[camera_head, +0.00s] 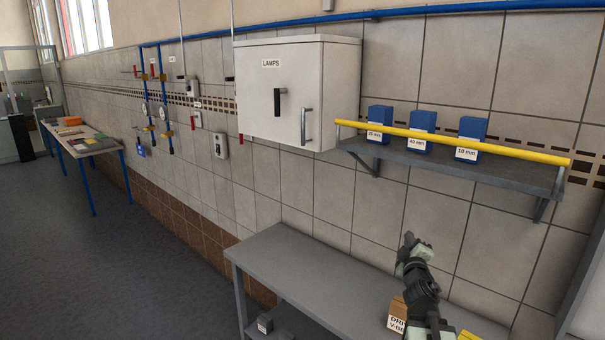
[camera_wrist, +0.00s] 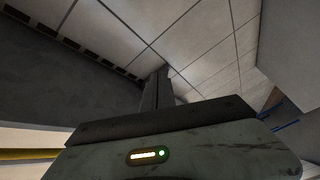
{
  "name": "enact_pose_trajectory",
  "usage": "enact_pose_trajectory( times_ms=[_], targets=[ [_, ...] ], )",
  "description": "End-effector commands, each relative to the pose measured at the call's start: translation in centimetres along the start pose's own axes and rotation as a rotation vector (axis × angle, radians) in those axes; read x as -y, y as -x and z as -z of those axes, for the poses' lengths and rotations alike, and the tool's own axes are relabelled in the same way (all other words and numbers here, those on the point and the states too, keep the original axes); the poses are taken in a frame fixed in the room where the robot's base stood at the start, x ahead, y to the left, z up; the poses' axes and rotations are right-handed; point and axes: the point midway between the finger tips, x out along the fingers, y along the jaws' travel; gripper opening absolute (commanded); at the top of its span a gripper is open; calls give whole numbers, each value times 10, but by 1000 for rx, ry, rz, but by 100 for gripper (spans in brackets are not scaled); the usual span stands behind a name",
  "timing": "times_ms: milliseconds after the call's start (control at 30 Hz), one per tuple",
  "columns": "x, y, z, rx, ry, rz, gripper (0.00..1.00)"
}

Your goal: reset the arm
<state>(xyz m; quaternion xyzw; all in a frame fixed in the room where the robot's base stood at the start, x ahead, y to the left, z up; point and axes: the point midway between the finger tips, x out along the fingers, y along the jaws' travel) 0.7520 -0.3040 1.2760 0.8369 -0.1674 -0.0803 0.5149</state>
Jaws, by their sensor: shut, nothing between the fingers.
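My gripper (camera_head: 409,238) is raised above the grey workbench (camera_head: 290,275), in front of the tiled wall. It is shut and empty. In the wrist view the closed fingers (camera_wrist: 158,90) point up the picture toward the tiles, with nothing between them. In the head view the gripper is below the wall shelf and apart from it.
A grey shelf (camera_head: 455,172) with a yellow rail (camera_head: 450,142) bears blue boxes (camera_head: 421,122) with labels. A white LAMPS cabinet (camera_head: 265,95) hangs to its left. A brown labelled box (camera_head: 397,312) stands on the bench beside my arm. Open floor (camera_head: 110,270) lies at left.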

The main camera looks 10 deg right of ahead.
Motion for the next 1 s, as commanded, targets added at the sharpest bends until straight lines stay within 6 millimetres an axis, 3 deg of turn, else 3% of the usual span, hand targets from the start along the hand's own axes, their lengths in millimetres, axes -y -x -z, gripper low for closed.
enact_pose_trajectory(
  times_ms=[33, 167, 267, 300, 400, 500, 600, 700, 800, 1000],
  targets=[
    [48, 1, 24, 24, -69, 51, 0],
    [152, 22, 66, 170, -261, 246, 0],
    [228, 58, 84, 327, -382, 420, 0],
    [256, 76, 88, 402, -423, 497, 0],
    [315, 135, 88, 629, -509, 701, 0],
    [342, 200, 73, 890, -571, 892, 0],
    [353, 250, 69, 1073, -580, 1032, 0],
    [354, 279, 67, 1177, -566, 1095, 0],
    [353, 289, 67, 1217, -553, 1104, 0],
    [353, 288, 66, 1218, -557, 1100, 0]
  ],
)
